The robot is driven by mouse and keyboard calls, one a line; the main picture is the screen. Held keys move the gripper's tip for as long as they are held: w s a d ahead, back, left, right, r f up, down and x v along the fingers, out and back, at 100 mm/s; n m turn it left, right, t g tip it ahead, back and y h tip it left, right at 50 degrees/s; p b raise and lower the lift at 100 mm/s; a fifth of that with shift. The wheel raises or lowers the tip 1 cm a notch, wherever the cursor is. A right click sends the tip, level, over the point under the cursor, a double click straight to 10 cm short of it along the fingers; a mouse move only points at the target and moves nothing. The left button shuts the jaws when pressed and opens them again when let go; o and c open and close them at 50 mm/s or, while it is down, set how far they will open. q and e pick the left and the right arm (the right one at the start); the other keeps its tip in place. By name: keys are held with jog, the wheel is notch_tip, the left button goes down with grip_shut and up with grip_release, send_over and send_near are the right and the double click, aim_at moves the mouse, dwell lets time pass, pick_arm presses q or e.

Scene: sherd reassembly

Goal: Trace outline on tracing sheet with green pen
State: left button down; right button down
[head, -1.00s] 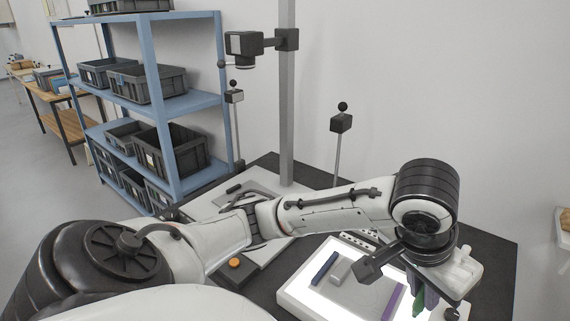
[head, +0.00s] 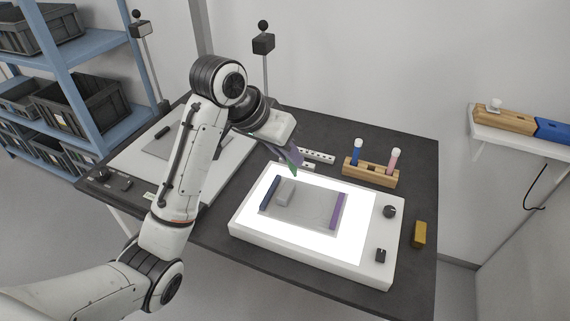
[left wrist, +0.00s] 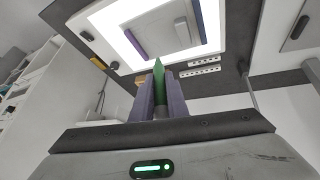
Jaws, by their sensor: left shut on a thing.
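My left gripper (head: 291,156) is shut on the green pen (head: 293,171). The pen points downward above the back edge of the light box (head: 300,263). In the left wrist view the green pen (left wrist: 159,85) stands between the two purple-grey fingers. The greyish tracing sheet (head: 312,207) lies on the lit panel. A dark blue bar (head: 270,192) lies along its left edge, a purple bar (head: 339,211) along its right edge. A small grey block (head: 286,192) rests near the blue bar. No outline can be made out on the sheet. My right gripper is out of view.
Behind the box are a wooden holder (head: 370,174) with a blue and a pink pen, and perforated white strips (head: 318,156). A brass block (head: 420,234) lies at the right. A post (head: 264,70) stands behind my arm. A wall shelf (head: 525,140) is at the right.

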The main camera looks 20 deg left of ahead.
pick_arm(q)
notch_tip(320, 180, down, 9)
jog(key=shift+w+a+m+h, duration=0.2)
jog(key=shift+a+m+h, duration=0.1)
jog(key=shift+h, duration=0.1)
dwell(0.4)
